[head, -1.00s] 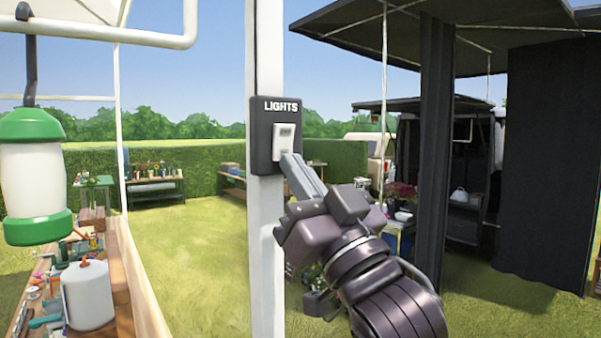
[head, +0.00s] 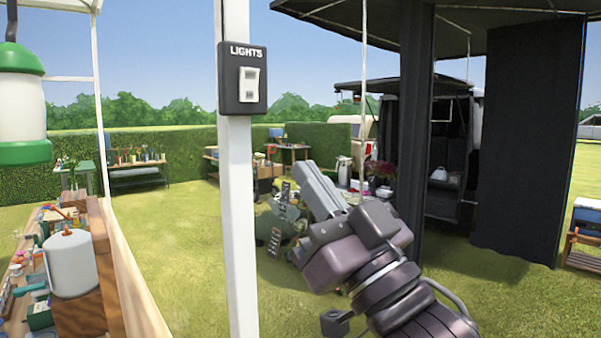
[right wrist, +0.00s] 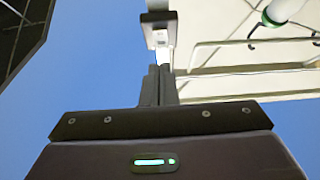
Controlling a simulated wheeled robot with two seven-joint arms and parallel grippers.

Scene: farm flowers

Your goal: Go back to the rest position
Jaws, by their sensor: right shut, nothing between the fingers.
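My right gripper (head: 320,188) is shut and empty, to the right of the white post and apart from it. Its closed fingers also show in the right wrist view (right wrist: 158,85), pointing up toward the switch. The dark switch box (head: 242,78) marked "LIGHTS" is mounted on the white post (head: 235,200). Its white rocker (head: 249,86) is uncovered. The switch box shows at the top of the right wrist view (right wrist: 160,32). My left gripper is not in view.
A wooden bench (head: 125,270) with a white canister (head: 70,263) and small items stands at the lower left. A green and white lantern (head: 22,108) hangs at the left edge. A dark canopy pole (head: 413,130) stands behind my right arm.

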